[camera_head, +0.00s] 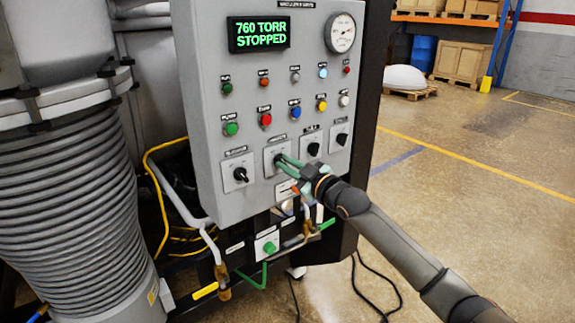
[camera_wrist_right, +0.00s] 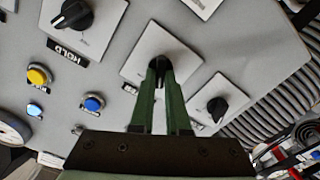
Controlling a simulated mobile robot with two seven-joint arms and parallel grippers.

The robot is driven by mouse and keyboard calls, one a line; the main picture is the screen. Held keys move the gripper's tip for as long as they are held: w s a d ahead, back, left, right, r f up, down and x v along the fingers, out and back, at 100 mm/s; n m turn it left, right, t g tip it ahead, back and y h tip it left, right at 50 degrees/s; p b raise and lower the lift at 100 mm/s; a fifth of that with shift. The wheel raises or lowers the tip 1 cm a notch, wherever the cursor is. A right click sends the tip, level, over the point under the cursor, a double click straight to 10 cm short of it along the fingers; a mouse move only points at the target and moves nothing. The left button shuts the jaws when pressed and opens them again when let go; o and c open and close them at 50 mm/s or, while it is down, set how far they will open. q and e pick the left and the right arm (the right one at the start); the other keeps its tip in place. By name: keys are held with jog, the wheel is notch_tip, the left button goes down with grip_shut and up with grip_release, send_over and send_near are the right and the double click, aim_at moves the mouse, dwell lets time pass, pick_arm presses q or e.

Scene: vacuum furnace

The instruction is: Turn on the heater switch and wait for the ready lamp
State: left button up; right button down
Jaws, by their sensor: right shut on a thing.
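The grey control panel (camera_head: 208,60) has a row of rotary switches along its lower part; their labels are too small to read in the head view. My right gripper (camera_head: 281,162) is shut on the black knob of the second switch from the left (camera_head: 267,171). The right wrist view shows the fingers (camera_wrist_right: 160,72) on both sides of this black knob (camera_wrist_right: 158,62), hiding much of it. I cannot tell from its label whether it is the heater switch. A pale blue lamp (camera_head: 323,73) looks bright in the upper row; which lamp is the ready lamp is unreadable. My left gripper is not in view.
The green display (camera_head: 259,34) reads "760 TORR STOPPED". A dial gauge (camera_head: 341,32) sits beside it. Neighbouring knobs (camera_head: 240,174) and (camera_head: 313,149) flank the gripped one. A ribbed cylinder (camera_head: 65,190) stands left. Cables (camera_head: 375,290) lie on the floor; right floor is open.

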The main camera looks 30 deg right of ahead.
jog(key=shift+m+p, duration=0.4)
jog(key=shift+p, duration=0.05)
jog(key=shift+r+m+p, duration=0.15)
jog(key=shift+m+p, duration=0.45)
jog(key=m+p, duration=0.2)
jog(key=m, duration=0.1)
jog(key=shift+d+p, duration=0.1)
jog(key=shift+p, duration=0.2)
jog(key=m+p, duration=0.1)
jog(key=m, duration=0.3)
jog(key=shift+d+m+p, duration=0.1)
jog(key=shift+m+p, duration=0.45)
jog(key=shift+m, duration=0.95)
jog(key=shift+f, duration=0.2)
jog(key=c, duration=0.9)
grip_release()
